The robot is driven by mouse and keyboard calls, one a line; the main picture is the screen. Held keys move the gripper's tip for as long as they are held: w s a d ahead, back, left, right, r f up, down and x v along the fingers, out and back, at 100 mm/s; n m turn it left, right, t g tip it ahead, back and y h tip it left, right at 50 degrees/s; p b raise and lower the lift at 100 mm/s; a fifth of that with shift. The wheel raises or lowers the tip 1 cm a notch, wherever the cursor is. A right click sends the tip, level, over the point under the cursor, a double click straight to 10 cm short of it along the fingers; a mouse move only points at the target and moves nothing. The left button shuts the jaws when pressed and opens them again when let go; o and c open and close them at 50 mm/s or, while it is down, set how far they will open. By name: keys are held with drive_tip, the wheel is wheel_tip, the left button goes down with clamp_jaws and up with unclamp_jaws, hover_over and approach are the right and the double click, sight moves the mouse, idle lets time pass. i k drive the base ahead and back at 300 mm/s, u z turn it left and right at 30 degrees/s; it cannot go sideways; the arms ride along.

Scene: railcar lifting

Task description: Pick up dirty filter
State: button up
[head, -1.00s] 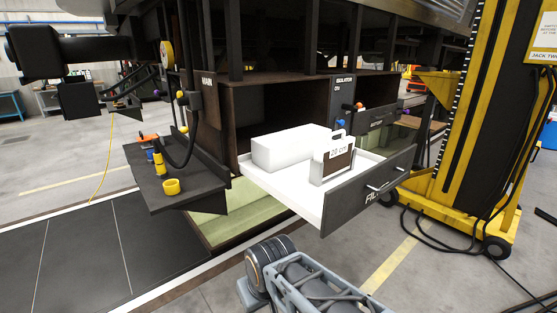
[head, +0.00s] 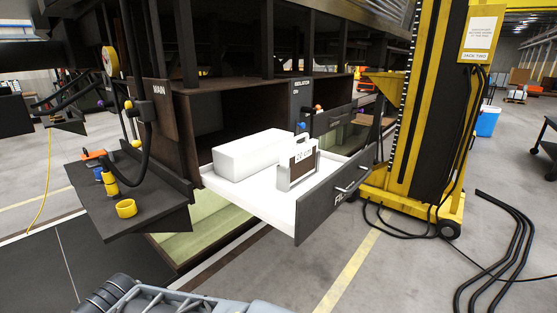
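A framed filter (head: 298,170) with a brown face, a pale grey frame and a small handle on top stands upright in an open white drawer (head: 258,202). A "20 cm" label is on its face. I take it to be the dirty filter. A plain white block (head: 249,154) lies just behind and left of it in the same drawer. The drawer's dark front panel (head: 319,217) has two handles and lettering that begins "FIL". Part of my arm shows along the bottom edge, below and in front of the drawer. My gripper's fingers are not in view.
A dark shelf (head: 157,222) at the left holds a yellow ring (head: 126,208) and small tools. A yellow jack column (head: 425,110) stands behind right, with black cables (head: 500,255) on the floor. Floor right of the drawer is mostly clear. The railcar overhangs the drawer.

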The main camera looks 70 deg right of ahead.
sight(301, 159)
drive_tip(key=i, duration=1.1)
drive_tip(key=z, duration=2)
